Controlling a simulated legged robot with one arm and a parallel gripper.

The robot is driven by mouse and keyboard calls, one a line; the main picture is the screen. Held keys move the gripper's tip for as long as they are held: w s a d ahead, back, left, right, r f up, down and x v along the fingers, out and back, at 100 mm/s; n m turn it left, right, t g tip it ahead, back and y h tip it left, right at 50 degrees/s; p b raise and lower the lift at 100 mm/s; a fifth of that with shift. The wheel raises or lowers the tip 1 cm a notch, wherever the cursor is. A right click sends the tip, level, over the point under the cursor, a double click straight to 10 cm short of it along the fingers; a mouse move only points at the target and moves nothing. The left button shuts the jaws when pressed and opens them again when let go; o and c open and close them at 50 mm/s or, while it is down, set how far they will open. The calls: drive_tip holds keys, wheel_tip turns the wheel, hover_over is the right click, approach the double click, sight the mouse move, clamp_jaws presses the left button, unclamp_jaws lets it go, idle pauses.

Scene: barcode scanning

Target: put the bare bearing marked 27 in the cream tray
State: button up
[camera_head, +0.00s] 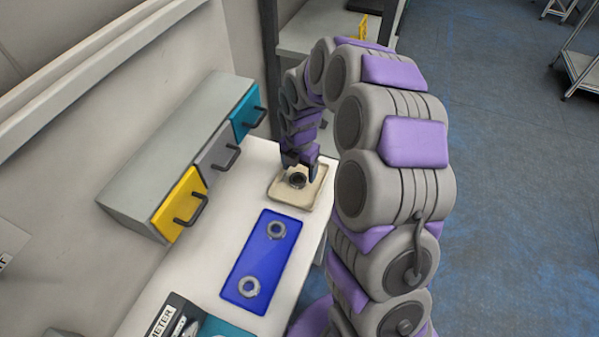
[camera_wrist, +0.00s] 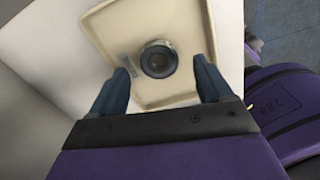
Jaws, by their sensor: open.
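The cream tray (camera_head: 312,192) lies at the far end of the white table. A dark-ringed bearing (camera_head: 297,180) sits in it; in the wrist view this bearing (camera_wrist: 158,60) rests near the tray's middle, and the tray (camera_wrist: 150,96) spreads around it. I cannot read a number on it. My gripper (camera_head: 300,172) is over the tray with its fingers apart; in the wrist view the fingers of my gripper (camera_wrist: 163,80) stand to either side of the bearing, clear of it. Two silver bearings, one farther (camera_head: 277,229) and one nearer (camera_head: 249,287), lie on the blue mat (camera_head: 262,259).
A grey cabinet (camera_head: 185,150) with yellow, grey and teal handled drawers stands along the left wall. A dark box labelled METER (camera_head: 163,320) is at the front edge of view. Bare white table shows around the blue mat. Open floor lies to the right.

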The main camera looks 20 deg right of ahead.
sight(300, 178)
wheel_tip(300, 178, up, 8)
drive_tip(key=p, duration=0.1)
drive_tip(key=s+a+r+m, duration=0.1)
drive_tip(key=s+r+m, duration=0.45)
drive_tip(key=s, duration=0.25)
drive_tip(key=s+r+m, duration=0.4)
drive_tip(key=s+m, duration=0.2)
drive_tip(key=s, duration=0.1)
drive_tip(key=s+d+m+g, duration=0.1)
drive_tip(key=s+m, duration=1.4)
drive_tip(key=s, duration=0.4)
drive_tip(key=shift+s+r+g, duration=0.25)
drive_tip(key=shift+r+g, duration=0.15)
